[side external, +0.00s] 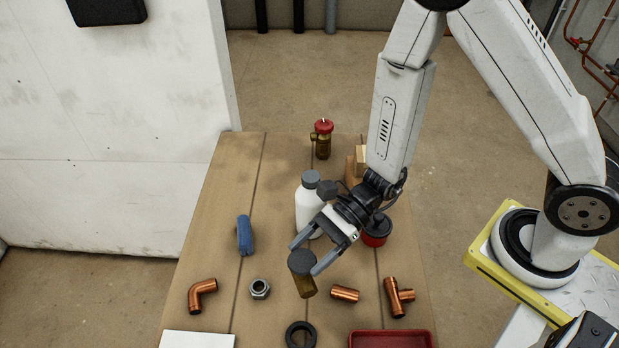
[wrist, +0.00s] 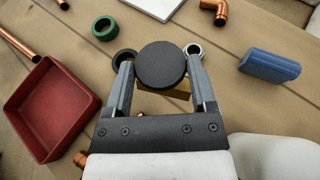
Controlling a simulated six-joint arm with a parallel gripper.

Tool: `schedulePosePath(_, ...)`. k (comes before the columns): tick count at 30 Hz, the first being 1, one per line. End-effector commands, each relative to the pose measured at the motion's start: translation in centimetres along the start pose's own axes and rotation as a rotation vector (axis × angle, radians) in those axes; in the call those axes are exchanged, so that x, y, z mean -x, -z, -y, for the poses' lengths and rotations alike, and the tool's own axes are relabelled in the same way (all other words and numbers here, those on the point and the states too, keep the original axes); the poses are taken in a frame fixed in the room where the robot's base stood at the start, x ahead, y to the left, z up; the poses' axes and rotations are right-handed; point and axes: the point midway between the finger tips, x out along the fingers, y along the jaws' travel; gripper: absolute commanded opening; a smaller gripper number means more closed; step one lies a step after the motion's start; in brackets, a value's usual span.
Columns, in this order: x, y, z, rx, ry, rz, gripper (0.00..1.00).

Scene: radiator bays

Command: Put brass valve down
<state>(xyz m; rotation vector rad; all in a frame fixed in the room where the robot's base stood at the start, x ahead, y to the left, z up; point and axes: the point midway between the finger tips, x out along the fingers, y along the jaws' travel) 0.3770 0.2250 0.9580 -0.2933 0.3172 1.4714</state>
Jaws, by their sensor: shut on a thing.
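My gripper (side external: 302,257) is shut on a brass valve (side external: 303,284) with a round dark grey cap. The valve is held a little tilted in the side view, over the front middle of the table. I cannot tell whether its lower end touches the tabletop. In the wrist view, the dark cap of the brass valve (wrist: 161,66) sits between the two fingertips of my gripper (wrist: 160,75) and hides most of the brass body. A second brass fitting (side external: 322,146) with a red cap stands at the back of the table.
A white bottle (side external: 309,207) and a red-and-dark container (side external: 376,235) stand behind my gripper. Around the valve lie a nut (side external: 260,288), copper pieces (side external: 345,294), a black ring (side external: 300,334), a blue block (side external: 245,235) and a red tray (wrist: 50,108). The table's left-back area is clear.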

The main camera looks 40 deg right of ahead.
Motion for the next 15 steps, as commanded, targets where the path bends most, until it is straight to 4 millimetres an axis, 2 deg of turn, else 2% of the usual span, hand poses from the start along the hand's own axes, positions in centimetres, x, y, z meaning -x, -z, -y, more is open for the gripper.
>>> schedulePosePath(5,-0.1,0.2,0.0,0.000,0.000,0.002,0.00)
schedulePosePath(15,-1.1,2.6,0.0,-0.001,-0.001,0.002,0.00)
